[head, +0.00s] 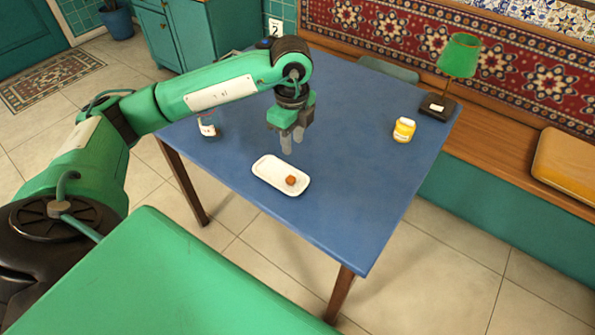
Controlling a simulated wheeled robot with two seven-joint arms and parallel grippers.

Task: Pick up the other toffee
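One small brown toffee (291,180) lies on the right part of a white oblong dish (267,172), near the table's front edge. No second toffee can be made out. My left gripper (292,145) points down above the blue table, just behind the dish as seen here. Its two grey fingers look apart, with nothing seen between them. It does not touch the toffee or the dish. My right gripper is out of view.
A dark jar with a pale label (208,128) stands at the left of the blue table (345,200). A yellow jar (404,130) and a green-shaded lamp (460,58) stand at the right. The table around the dish is clear.

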